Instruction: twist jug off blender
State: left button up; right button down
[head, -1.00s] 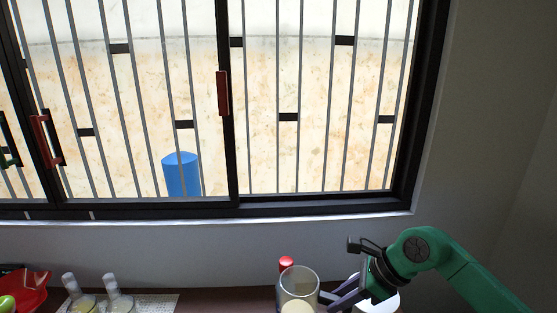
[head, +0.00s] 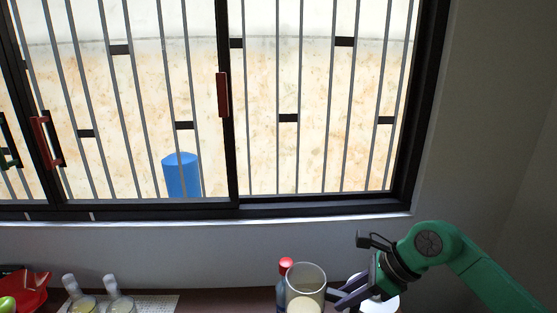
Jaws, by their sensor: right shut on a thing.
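The clear jug (head: 306,280) stands at the bottom of the head view, with something cream-coloured showing inside it. Its lower part is cut off by the picture edge, so the blender base is not in view. My right gripper (head: 338,295) comes in from the right and is shut at the jug's right side, where the handle would be; the grip itself is small and partly hidden. My left gripper is not in view.
A bottle with a red cap (head: 285,265) stands just behind and left of the jug. A white round thing (head: 385,304) is under my right gripper. Two glass vessels (head: 117,300) and a red bowl (head: 30,290) are at left. The barred window and wall are behind.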

jog(key=shift+s+d+b, duration=0.35)
jog(key=shift+d+b, duration=0.1)
jog(key=shift+d, duration=0.4)
jog(key=d+b, duration=0.1)
jog(key=s+d+b, duration=0.1)
jog(key=d, duration=0.1)
jog(key=s+d+b, duration=0.1)
jog(key=d, duration=0.1)
jog(key=shift+s+d+r+b, duration=0.15)
jog(key=shift+d+r+b, duration=0.05)
jog(key=shift+b, duration=0.2)
